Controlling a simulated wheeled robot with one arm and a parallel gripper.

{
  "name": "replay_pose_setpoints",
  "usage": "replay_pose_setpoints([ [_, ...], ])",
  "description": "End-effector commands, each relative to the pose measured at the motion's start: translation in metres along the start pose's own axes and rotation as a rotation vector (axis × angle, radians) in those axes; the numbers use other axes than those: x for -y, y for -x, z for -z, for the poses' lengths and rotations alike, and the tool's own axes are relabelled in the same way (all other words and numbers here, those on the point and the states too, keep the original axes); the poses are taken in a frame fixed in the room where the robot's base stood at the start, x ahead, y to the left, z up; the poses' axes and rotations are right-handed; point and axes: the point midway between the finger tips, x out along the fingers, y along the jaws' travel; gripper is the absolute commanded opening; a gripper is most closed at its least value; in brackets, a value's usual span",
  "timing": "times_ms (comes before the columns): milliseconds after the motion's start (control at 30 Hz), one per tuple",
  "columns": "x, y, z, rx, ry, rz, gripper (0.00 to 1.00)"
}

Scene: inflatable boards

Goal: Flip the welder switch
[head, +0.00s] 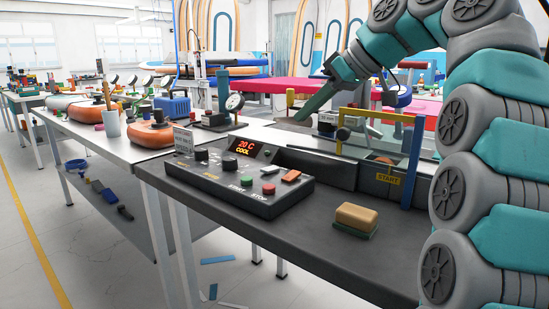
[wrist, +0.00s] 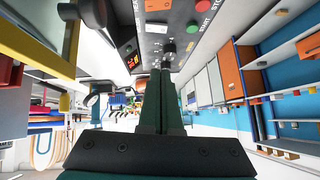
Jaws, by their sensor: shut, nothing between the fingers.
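The welder's dark control panel (head: 225,186) lies on the near bench. Its display (head: 249,149) reads "20 C COOL". It carries black knobs, a green START button (head: 246,181), a red STOP button (head: 268,188) and an orange rocker switch (head: 291,176). In the wrist view the panel is upside down at the top, with an orange switch (wrist: 158,5) at the edge and the green button (wrist: 192,27) lower. My gripper (wrist: 160,72) is shut and empty. In the head view it (head: 299,117) reaches down-left behind the panel, apparently clear of the switch.
A welder frame with a yellow bar (head: 343,118) and blue post (head: 411,165) stands right of the panel. A tan block (head: 356,217) lies on the bench (head: 300,239) in front. A gauge (head: 234,102) stands behind. The bench front between panel and block is clear.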

Motion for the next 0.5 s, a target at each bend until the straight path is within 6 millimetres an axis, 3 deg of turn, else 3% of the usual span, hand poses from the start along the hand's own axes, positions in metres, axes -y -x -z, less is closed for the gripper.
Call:
replay_pose_setpoints([
  [167, 0.000, -0.006, -0.001, 0.000, 0.000, 0.000, 0.00],
  [500, 0.001, -0.040, -0.002, 0.004, 0.000, 0.002, 0.00],
])
